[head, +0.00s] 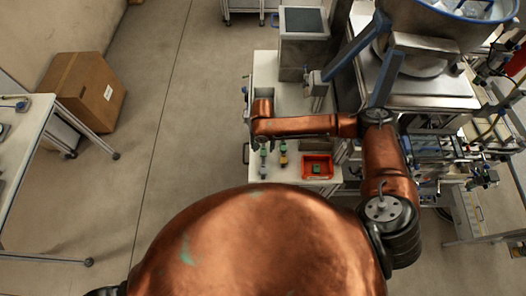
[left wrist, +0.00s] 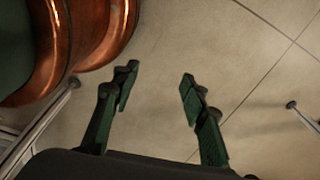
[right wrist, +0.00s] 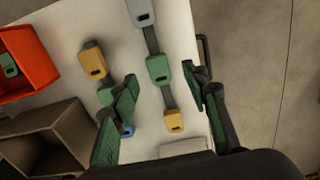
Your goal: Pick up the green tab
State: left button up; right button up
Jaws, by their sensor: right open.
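In the right wrist view, a green tab (right wrist: 158,68) lies on a dark strip on the white tabletop, between a grey-blue tab (right wrist: 140,12) and a yellow tab (right wrist: 174,120). My right gripper (right wrist: 160,80) is open, its fingers on either side of this strip; I cannot tell the height gap. Another strip to the left has a yellow tab (right wrist: 93,58) and a green tab (right wrist: 106,96), partly hidden by a finger. A green piece (right wrist: 9,66) lies in the orange tray (right wrist: 36,60). My left gripper (left wrist: 157,92) is open and empty above the floor.
A brown open box (right wrist: 45,140) stands near the tray in the right wrist view. In the head view, the white table (head: 318,186) also bears a grey box (head: 303,52) at its back.

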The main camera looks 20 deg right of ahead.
aim_at(264, 152)
jog(key=f, duration=0.2)
jog(key=shift+w+d+f, duration=0.15)
jog(key=shift+d+f, duration=0.1)
jog(key=shift+f, duration=0.1)
jog(key=shift+f+p, duration=0.3)
jog(key=shift+f, duration=0.2)
jog(key=c, duration=0.8)
pick_arm(q)
jog(key=shift+w+r, duration=0.55)
jog(key=shift+w, duration=0.2)
jog(key=shift+w, duration=0.15)
